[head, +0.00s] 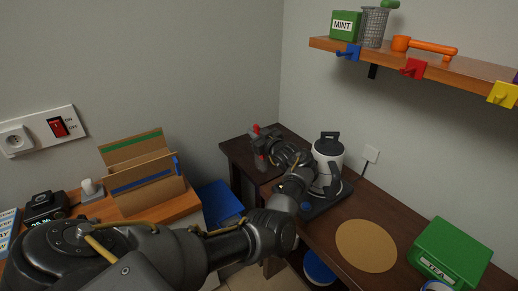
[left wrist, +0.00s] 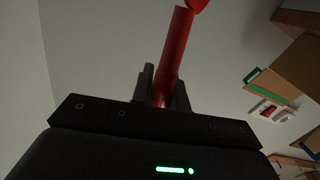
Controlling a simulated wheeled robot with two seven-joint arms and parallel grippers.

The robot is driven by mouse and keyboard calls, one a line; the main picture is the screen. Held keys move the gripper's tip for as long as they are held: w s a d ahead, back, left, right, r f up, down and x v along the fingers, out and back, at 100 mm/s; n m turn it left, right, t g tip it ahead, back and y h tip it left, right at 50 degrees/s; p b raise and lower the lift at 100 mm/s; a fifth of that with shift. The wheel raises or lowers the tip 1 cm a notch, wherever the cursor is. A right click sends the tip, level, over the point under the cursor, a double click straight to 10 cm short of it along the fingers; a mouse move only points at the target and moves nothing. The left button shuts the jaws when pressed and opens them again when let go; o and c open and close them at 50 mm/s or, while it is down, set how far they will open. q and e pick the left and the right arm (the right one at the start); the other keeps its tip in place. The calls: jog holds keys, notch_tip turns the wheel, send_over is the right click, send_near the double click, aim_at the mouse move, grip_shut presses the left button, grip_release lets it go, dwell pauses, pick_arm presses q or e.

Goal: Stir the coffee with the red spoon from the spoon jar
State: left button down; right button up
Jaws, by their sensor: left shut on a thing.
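My left gripper (head: 262,150) is over the far end of the dark brown table, beside the kettle. It is shut on the red spoon (head: 257,129), whose red end sticks up above the fingers. In the left wrist view the red spoon (left wrist: 174,58) stands between the two fingers (left wrist: 162,92) and runs out of the top of the picture. The spoon's lower end is hidden in the head view. I see neither the coffee nor the spoon jar; my arm and gripper cover part of the table. My right gripper is not in view.
A white and black kettle (head: 330,158) stands on its dark base close to my left wrist. A round tan mat (head: 366,246) lies bare on the table. A green tea box (head: 450,252) is at the right. A shelf (head: 440,62) with hooks hangs above.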

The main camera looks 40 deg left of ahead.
pick_arm(q)
jog(key=shift+r, duration=0.25)
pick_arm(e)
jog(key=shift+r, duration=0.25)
